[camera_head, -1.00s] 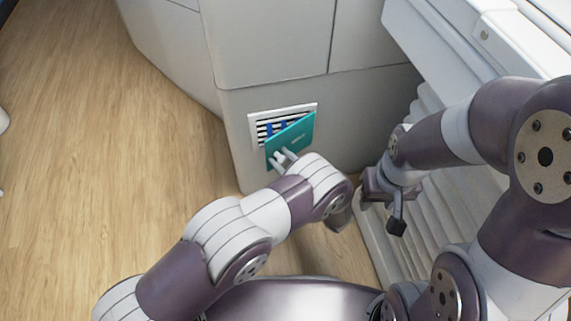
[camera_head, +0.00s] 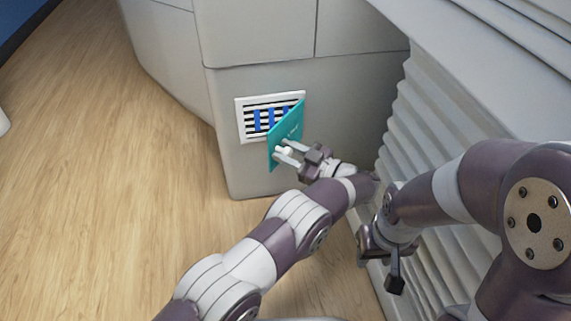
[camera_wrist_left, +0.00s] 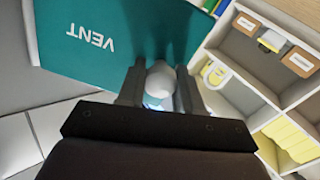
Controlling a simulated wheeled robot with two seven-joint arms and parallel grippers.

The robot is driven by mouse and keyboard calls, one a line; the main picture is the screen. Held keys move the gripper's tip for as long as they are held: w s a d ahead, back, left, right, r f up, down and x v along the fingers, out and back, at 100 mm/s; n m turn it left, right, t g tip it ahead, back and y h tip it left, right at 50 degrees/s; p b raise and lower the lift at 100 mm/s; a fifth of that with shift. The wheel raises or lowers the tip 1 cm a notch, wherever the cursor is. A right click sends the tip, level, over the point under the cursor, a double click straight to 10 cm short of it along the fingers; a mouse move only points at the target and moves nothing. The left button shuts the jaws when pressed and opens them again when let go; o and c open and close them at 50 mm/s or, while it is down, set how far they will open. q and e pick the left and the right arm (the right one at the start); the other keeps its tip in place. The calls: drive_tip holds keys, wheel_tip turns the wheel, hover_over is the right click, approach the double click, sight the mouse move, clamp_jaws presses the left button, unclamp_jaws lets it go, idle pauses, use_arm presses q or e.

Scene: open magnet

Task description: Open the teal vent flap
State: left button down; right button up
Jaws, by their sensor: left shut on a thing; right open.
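The teal vent flap (camera_head: 287,134) stands swung out from the white vent frame (camera_head: 240,118) on the cabinet wall, hinged at the right. The vent slats and blue strips (camera_head: 264,119) behind it are exposed. In the left wrist view the flap (camera_wrist_left: 110,50) shows the word VENT upside down. My left gripper (camera_head: 283,149) is shut on the flap's white round knob (camera_wrist_left: 160,80), with one finger on each side. My right gripper (camera_head: 379,270) is open and empty, off to the right and apart from the flap.
A grey cabinet (camera_head: 310,85) surrounds the vent, with ribbed white panels (camera_head: 420,125) to its right. Wood floor (camera_head: 130,190) lies clear at the left. The left wrist view shows shelf compartments (camera_wrist_left: 245,65) holding yellow items.

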idle(0.3)
use_arm(q)
drive_tip(key=c, duration=0.7)
unclamp_jaws()
drive_tip(key=shift+r, duration=0.1)
drive_tip(key=shift+c, duration=0.2)
